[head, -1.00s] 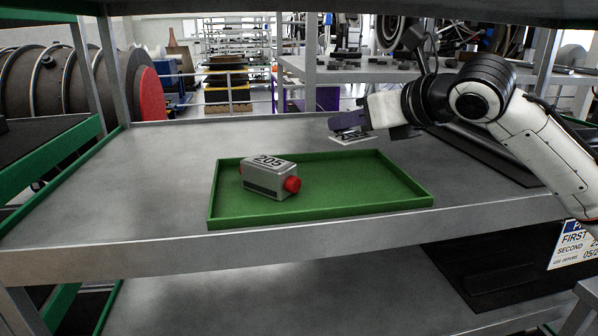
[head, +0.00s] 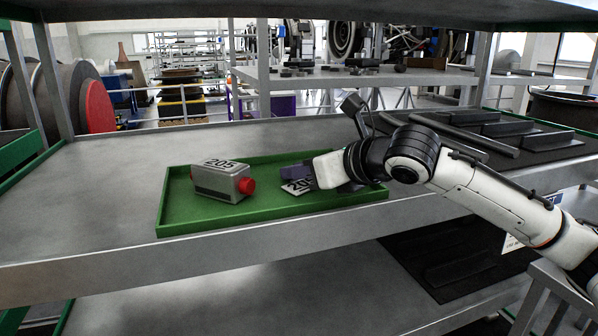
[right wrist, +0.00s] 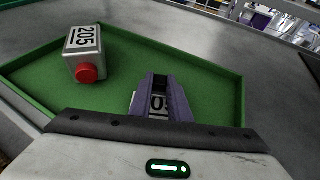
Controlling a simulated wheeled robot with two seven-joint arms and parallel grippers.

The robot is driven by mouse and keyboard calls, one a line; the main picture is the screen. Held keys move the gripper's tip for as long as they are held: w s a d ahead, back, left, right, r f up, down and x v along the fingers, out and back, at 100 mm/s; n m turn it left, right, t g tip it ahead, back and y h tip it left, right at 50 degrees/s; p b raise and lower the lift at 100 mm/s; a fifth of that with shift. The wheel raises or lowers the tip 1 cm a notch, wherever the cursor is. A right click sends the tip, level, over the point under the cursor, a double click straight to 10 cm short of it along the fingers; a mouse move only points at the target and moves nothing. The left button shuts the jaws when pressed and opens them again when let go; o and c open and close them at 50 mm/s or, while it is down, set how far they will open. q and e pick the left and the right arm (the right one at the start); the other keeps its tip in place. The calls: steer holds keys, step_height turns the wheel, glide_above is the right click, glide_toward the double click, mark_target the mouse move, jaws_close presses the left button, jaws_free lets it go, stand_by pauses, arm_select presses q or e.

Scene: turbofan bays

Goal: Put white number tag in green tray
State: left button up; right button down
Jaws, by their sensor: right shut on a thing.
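The white number tag (head: 298,186) with black digits is held in my right gripper (head: 296,175), whose purple fingers are shut on it. In the right wrist view the tag (right wrist: 157,104) shows between the fingers (right wrist: 160,82), partly covered by them. The green tray (head: 185,218) lies on the grey shelf, and the gripper with the tag is over its right part. I cannot tell whether the tag touches the tray floor. The tray also shows in the right wrist view (right wrist: 120,95). My left gripper is not in view.
A grey box with a red knob, marked 205 (head: 222,181), stands in the left part of the tray, left of the tag. It also shows in the right wrist view (right wrist: 84,52). Bare shelf (head: 110,180) lies left of the tray. Black mats with dark bars (head: 500,135) lie at right.

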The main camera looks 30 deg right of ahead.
steer(key=c, duration=1.7)
jaws_free()
steer(key=shift+f, duration=0.15)
steer(key=shift+o, duration=0.2)
steer(key=shift+s+d+r, duration=0.1)
steer(key=shift+s+r, duration=0.05)
steer(key=shift+r, duration=0.1)
steer(key=b+v, duration=0.1)
steer(key=v, duration=0.9)
steer(key=shift+s+r, duration=0.1)
steer(key=shift+s, duration=0.25)
steer(key=shift+s+r+b, duration=0.2)
steer(key=shift+s+b, duration=0.1)
steer(key=shift+s, duration=0.1)
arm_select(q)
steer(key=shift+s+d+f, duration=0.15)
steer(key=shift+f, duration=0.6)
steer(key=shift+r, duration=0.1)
